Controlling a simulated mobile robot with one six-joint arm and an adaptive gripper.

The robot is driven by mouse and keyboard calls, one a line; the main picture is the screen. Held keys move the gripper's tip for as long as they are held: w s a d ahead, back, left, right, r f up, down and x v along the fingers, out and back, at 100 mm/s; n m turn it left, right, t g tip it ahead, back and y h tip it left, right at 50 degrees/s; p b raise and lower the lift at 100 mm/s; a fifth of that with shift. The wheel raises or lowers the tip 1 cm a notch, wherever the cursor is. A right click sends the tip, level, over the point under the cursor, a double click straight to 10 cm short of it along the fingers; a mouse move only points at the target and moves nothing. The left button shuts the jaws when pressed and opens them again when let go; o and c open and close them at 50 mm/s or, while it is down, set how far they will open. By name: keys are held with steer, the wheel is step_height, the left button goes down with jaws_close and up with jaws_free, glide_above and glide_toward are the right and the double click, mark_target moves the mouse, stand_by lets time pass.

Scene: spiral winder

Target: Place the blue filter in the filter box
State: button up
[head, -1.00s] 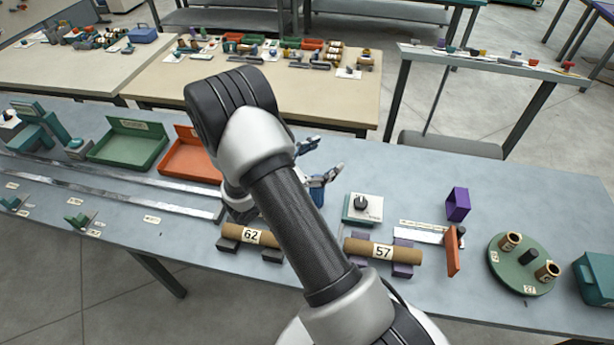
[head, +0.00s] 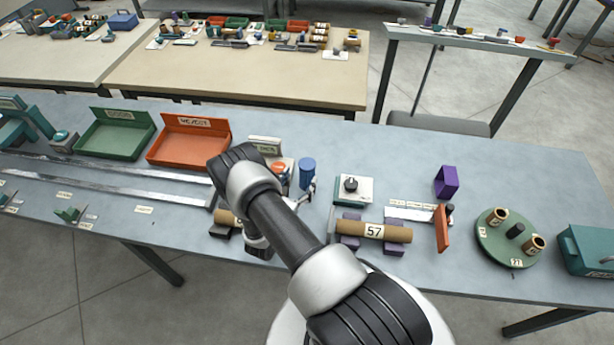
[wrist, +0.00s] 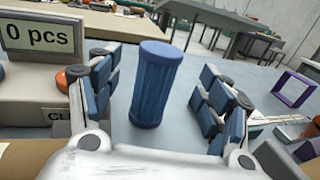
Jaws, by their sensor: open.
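The blue filter (head: 307,172), an upright blue cylinder, stands on the grey-blue table. In the wrist view the filter (wrist: 157,90) is between the two spread fingers of my gripper (wrist: 160,75), with a gap on each side. My gripper is open and holds nothing. I cannot tell which container is the filter box. A green tray (head: 84,143) and an orange tray (head: 160,151) stand at the back left, and a teal box (head: 573,260) at the far right.
A counter display (wrist: 40,40) reading "0 pcs" stands close left of my gripper. A dial box (head: 366,190), a brown tube marked 57 (head: 350,229), a purple frame (head: 446,181) and a green turntable (head: 512,257) stand to the right. Metal rails (head: 120,186) run along the left.

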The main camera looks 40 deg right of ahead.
mark_target(304, 171)
steer(key=shift+x, duration=3.5)
steer(key=shift+r, duration=0.15)
steer(key=shift+c, duration=0.2)
steer(key=shift+a, duration=0.1)
steer(key=c, duration=1.5)
jaws_close()
steer(key=shift+r, duration=0.1)
